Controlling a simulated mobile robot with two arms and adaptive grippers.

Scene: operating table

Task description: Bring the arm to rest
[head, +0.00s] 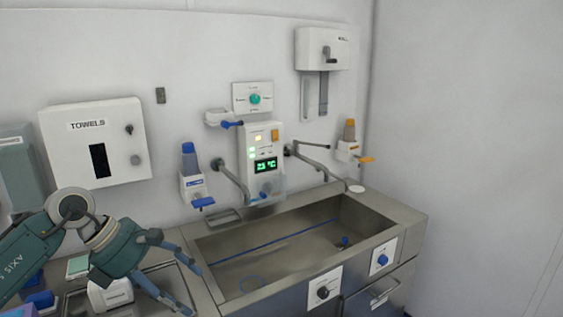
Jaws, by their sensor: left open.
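My left arm comes in from the left, with teal and grey links. Its gripper (188,287) is open, with two blue-grey fingers apart and nothing between them. It hangs over the counter at the lower left, just left of the steel sink basin (318,256). A white box-like object (110,294) lies beneath and beside the wrist, partly hidden by it. My right gripper is not in view.
A towel dispenser (72,146) hangs on the wall behind the arm. Soap dispensers (192,186) and (349,148) flank a control panel (262,160). Faucets (232,178) reach over the sink. Blue items (40,299) lie at the lower left. Open space lies above the sink.

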